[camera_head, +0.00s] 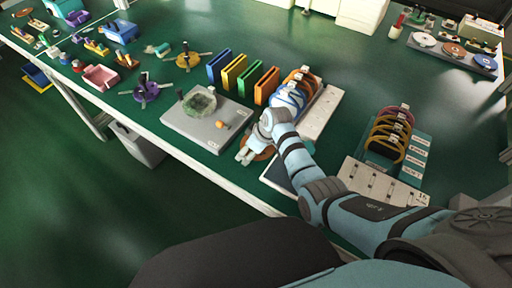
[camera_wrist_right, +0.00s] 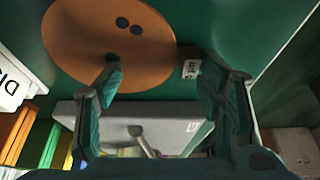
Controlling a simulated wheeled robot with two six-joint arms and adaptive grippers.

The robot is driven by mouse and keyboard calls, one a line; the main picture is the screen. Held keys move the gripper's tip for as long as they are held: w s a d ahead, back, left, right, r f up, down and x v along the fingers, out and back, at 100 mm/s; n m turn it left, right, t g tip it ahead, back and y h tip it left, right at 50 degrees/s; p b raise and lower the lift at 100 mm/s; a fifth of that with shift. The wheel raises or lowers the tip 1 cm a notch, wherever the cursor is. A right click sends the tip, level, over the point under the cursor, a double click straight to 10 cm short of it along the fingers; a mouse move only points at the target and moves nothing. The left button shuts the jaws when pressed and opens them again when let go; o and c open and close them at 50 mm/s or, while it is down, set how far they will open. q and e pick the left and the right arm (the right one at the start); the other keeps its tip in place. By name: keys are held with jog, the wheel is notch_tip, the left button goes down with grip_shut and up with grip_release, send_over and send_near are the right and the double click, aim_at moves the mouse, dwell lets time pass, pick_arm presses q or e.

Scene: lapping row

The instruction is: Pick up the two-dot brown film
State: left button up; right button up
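The brown film (camera_head: 264,155) is a round disc lying on the green bench near its front edge. In the head view my right gripper covers much of it. The right wrist view shows the film (camera_wrist_right: 85,45) as a broad orange-brown disc with two dark dots near its edge. My right gripper (camera_head: 245,157) is just above the film. My left gripper is not in view.
A small white tag (camera_wrist_right: 190,69) sits at the film's edge. A grey plate (camera_head: 180,122) with a glass dish is left of the gripper. Coloured upright holders (camera_head: 236,74) stand behind. A ring rack (camera_head: 412,152) stands to the right.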

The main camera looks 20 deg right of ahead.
grip_shut()
